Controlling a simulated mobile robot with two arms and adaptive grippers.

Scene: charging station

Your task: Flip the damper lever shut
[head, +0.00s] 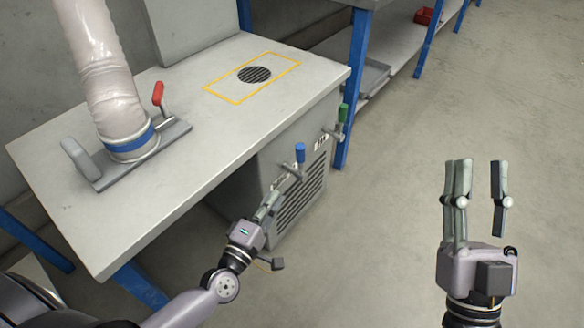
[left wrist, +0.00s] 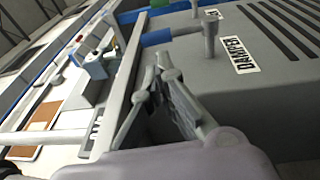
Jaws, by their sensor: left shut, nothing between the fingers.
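The blue-handled lever (head: 300,153) is on the front of the grey unit under the bench, with its handle pointing up in the head view. It also shows in the left wrist view (left wrist: 156,38), beside a label reading "DAMPER" (left wrist: 240,54). A green-handled lever (head: 343,113) stands up farther along the same front. My left gripper (head: 276,199) is shut and empty, just below the blue lever; in the left wrist view its fingertips (left wrist: 160,72) appear close to the lever, and contact cannot be told. My right gripper (head: 479,166) is open and empty over the floor.
A slatted grille (head: 302,197) is below the blue lever. On the bench top (head: 215,126) stand a hose (head: 103,80) on a plate with a red lever (head: 158,94), and a round vent (head: 254,74) inside a yellow outline. The floor at right is clear.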

